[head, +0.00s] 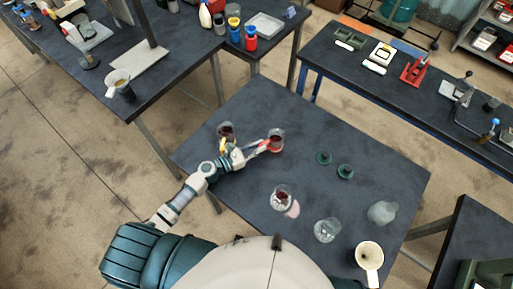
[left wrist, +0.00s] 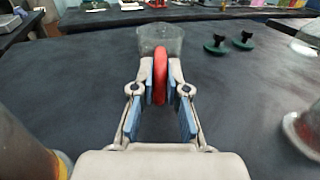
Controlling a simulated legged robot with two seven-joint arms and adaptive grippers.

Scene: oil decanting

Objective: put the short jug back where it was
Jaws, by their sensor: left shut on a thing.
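A clear glass jug (head: 276,137) with a red handle and dark contents is at my left gripper (head: 262,147), near the table's far side. In the left wrist view the gripper (left wrist: 160,92) is shut on the red handle (left wrist: 160,72), with the glass body (left wrist: 160,40) just beyond the fingertips. The jug looks upright. I cannot tell whether its base touches the table. A second glass jug (head: 226,129) with dark contents and a yellow handle (head: 222,145) stands to its left, beside my wrist. My right gripper is not in view.
Two green stoppers (head: 323,158) (head: 345,171) lie right of the held jug. Nearer stand a glass with dark red contents (head: 281,195), a clear glass (head: 326,230), a frosted vessel (head: 382,213) and a cream mug (head: 369,256). The dark table (head: 265,98) is bare behind the jug.

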